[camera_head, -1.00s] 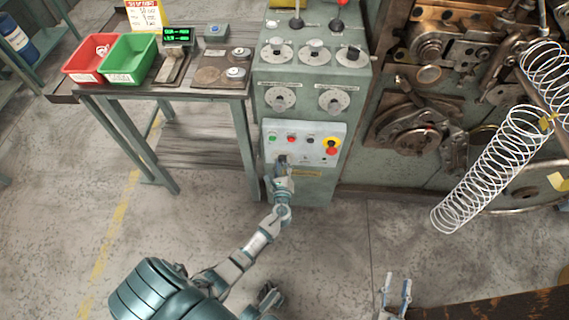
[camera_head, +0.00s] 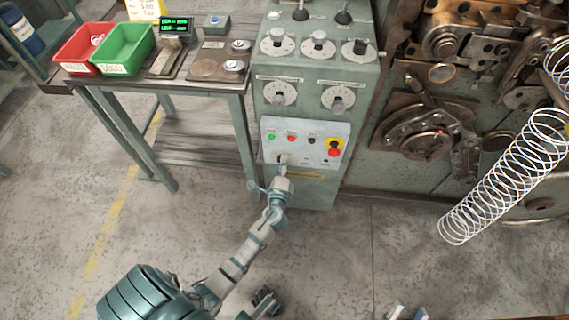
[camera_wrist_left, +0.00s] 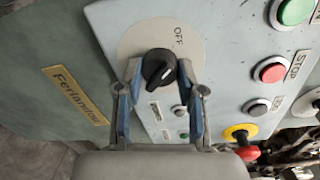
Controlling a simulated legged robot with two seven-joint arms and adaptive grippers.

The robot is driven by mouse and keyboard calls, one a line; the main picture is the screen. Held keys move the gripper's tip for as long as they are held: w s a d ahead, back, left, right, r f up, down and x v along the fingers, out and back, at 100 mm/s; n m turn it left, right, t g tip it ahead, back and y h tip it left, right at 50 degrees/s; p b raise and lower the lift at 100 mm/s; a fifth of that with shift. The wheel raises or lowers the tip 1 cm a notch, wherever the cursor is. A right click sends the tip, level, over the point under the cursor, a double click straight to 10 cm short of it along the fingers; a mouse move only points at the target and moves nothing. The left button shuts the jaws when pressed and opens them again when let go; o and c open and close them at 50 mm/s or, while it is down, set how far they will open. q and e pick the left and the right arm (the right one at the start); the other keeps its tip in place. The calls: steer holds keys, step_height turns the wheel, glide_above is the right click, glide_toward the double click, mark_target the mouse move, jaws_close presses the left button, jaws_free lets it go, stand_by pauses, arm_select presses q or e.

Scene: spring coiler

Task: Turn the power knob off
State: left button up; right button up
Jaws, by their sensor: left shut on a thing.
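The power knob (camera_wrist_left: 158,68) is black and sits on a round pale plate marked OFF (camera_wrist_left: 178,35) in the left wrist view. My left gripper (camera_wrist_left: 160,74) has one finger on each side of the knob and is shut on it.
A side table (camera_head: 200,88) with red and green bins stands left. A large spring (camera_head: 500,185) hangs at right. The floor before the cabinet is clear.

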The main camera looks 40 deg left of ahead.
arm_select(q)
steer(key=shift+s+f+n, duration=0.15)
steer(key=shift+f+n, duration=0.2)
steer(key=shift+n, duration=0.05)
arm_select(e)
steer(key=shift+s+d+r+t, duration=0.15)
steer(key=shift+s+r+t, duration=0.1)
steer(key=shift+s+t, duration=0.2)
steer(key=shift+w, duration=0.1)
arm_select(q)
steer(key=o, duration=1.1)
steer(key=shift+o, duration=0.2)
steer(key=shift+r, duration=0.1)
steer(key=shift+r, duration=0.1)
steer(key=v, duration=1.1)
steer(key=shift+s+d, duration=0.15)
steer(key=shift+s, duration=0.25)
